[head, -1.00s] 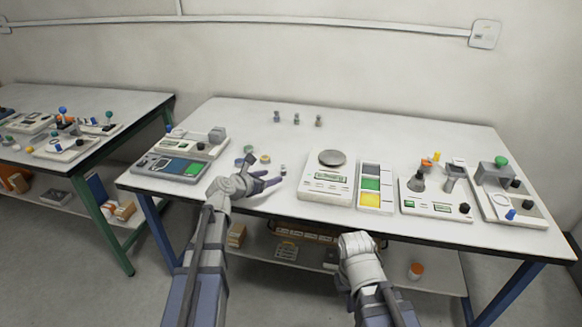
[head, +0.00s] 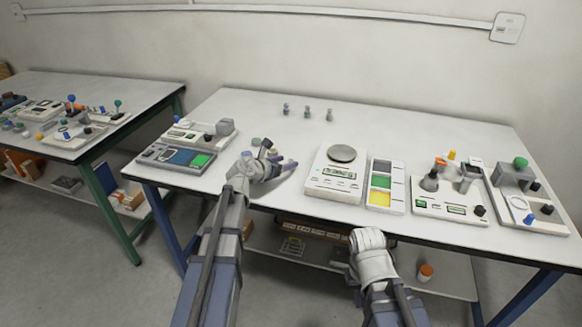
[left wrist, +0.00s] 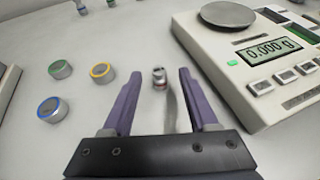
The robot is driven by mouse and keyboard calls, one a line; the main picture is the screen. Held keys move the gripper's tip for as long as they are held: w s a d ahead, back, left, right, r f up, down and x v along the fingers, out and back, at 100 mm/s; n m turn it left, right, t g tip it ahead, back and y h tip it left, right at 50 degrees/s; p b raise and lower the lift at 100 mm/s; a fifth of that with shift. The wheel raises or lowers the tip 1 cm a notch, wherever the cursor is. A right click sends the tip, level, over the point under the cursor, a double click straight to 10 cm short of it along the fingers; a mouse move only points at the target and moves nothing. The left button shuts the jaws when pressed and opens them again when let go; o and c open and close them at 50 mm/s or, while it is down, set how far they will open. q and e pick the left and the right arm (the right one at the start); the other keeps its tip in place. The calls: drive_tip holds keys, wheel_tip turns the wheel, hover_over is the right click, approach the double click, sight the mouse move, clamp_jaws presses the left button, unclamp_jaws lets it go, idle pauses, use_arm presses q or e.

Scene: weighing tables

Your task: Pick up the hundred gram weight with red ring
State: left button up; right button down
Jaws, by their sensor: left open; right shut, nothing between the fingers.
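A small metal weight with a red ring (left wrist: 160,79) stands on the table in the left wrist view. It is just beyond and between the fingertips of my left gripper (left wrist: 158,84), with gaps on both sides. My left gripper (head: 281,157) is open, low over the table left of the scale; in the head view the arm and fingers make the weight hard to make out. My right gripper (head: 367,240) is shut and empty in front of the table edge.
A scale (left wrist: 270,60) reading 0.000 g stands right of my left gripper. Weights with green (left wrist: 60,69), yellow (left wrist: 101,73) and blue (left wrist: 52,109) rings stand to the left. Several metal weights (head: 308,112) stand at the back. A blue-grey device (head: 174,158) lies left.

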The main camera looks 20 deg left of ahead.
sight(291, 160)
use_arm(q)
drive_tip(key=b+x, duration=0.1)
drive_tip(key=x, duration=0.3)
drive_tip(key=shift+w+f, duration=0.1)
drive_tip(key=shift+w, duration=0.05)
clamp_jaws()
idle(0.5)
